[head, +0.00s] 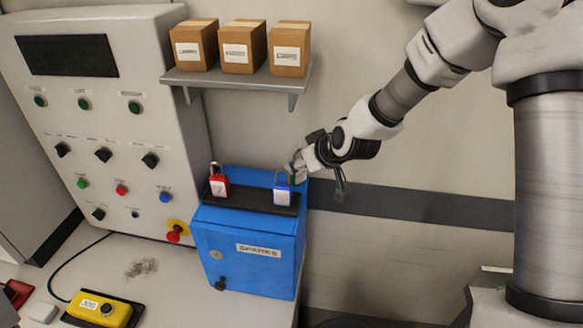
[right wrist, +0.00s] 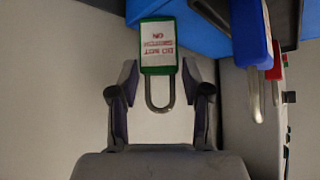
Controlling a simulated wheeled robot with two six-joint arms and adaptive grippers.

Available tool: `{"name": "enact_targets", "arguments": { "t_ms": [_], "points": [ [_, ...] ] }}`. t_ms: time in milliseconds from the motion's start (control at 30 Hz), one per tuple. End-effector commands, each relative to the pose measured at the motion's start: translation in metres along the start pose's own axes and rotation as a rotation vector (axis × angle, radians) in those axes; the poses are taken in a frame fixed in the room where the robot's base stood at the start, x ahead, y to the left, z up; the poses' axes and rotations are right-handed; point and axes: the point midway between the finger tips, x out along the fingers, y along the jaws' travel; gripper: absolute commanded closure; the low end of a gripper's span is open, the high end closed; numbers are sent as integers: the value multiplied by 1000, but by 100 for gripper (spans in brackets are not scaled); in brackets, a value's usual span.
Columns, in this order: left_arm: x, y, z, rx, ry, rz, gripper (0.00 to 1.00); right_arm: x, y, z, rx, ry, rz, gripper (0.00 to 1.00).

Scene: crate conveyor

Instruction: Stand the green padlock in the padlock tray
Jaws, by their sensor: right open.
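The green padlock (head: 300,177) is at the back right end of the black padlock tray (head: 250,196), partly hidden by my right gripper (head: 304,162). In the right wrist view the green padlock (right wrist: 157,45) has a white label, and its metal shackle hangs between the two open fingers (right wrist: 160,105). A gap shows between the shackle and each finger. I cannot tell whether the padlock's base rests in the tray. A red padlock (head: 219,184) and a blue padlock (head: 282,191) stand upright in the tray. My left gripper is out of view.
The tray is on top of a blue cabinet (head: 243,272). A shelf (head: 240,80) with cardboard boxes (head: 243,46) is on the wall above. A control panel (head: 105,125) stands at left. A yellow button box (head: 100,309) lies on the counter (head: 190,285).

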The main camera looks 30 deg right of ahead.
Motion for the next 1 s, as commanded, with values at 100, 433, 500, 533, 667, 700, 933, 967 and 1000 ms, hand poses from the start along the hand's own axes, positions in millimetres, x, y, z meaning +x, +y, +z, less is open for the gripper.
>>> {"name": "enact_targets", "arguments": {
  "t_ms": [100, 433, 500, 533, 667, 700, 933, 967, 1000],
  "points": [
    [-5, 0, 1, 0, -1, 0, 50, 15, -1, 0, -3, -2, 1, 52],
    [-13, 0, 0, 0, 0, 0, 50, 53, -2, 1, 0, 1, 0, 52],
    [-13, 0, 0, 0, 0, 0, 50, 53, -2, 1, 0, 1, 0, 52],
    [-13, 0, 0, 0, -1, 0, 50, 53, -2, 1, 0, 2, 0, 52],
    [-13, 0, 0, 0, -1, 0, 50, 53, -2, 1, 0, 2, 0, 95],
    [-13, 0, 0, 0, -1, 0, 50, 53, -2, 1, 0, 1, 0, 97],
    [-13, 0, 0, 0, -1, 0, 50, 53, -2, 1, 0, 2, 0, 97],
    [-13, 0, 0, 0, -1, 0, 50, 53, -2, 1, 0, 2, 0, 97],
    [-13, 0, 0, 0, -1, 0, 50, 52, -2, 0, 0, 2, 0, 97]
  ]
}}
